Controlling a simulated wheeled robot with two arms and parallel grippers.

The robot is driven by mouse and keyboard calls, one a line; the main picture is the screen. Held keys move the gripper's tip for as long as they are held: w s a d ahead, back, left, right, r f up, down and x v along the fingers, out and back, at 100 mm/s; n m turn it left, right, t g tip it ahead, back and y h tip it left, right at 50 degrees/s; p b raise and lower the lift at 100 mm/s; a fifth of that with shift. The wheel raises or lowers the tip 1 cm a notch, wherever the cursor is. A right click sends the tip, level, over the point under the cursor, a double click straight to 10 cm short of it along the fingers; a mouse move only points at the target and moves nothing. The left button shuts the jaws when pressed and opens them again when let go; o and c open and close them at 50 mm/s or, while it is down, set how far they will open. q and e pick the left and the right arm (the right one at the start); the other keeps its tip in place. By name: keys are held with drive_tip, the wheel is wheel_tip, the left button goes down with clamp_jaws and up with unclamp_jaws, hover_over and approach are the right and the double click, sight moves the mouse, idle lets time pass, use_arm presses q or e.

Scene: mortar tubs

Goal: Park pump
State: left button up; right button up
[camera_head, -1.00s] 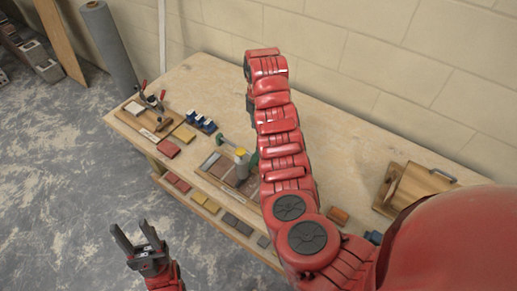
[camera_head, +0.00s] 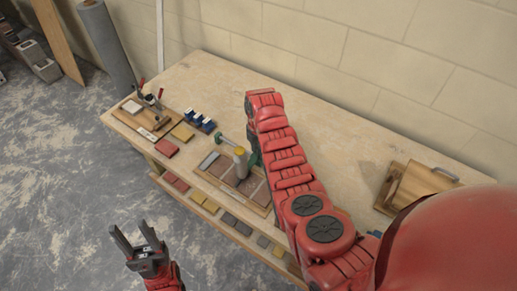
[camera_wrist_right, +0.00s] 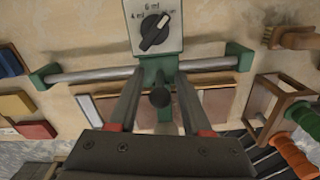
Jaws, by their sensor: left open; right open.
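An upright pale cylinder with a yellow top (camera_head: 240,158), possibly the pump, stands by the tiled wooden tray (camera_head: 212,180) in the head view. I cannot confirm what it is. In the right wrist view, a plate with a black dial marked in ml (camera_wrist_right: 155,32) stands above a green post (camera_wrist_right: 158,72) on a grey bar (camera_wrist_right: 95,75) with green ends. In the head view my arm hides this gripper. My left gripper (camera_head: 133,230) is open and empty, left of the bench.
The wooden bench (camera_head: 205,80) stands along a block wall. Blue blocks (camera_head: 200,121) and a clamp board (camera_head: 145,112) lie left; a wooden box with a handle (camera_head: 420,185) stands right. The bench's back middle is clear.

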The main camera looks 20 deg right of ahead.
clamp_jaws()
idle(1.4)
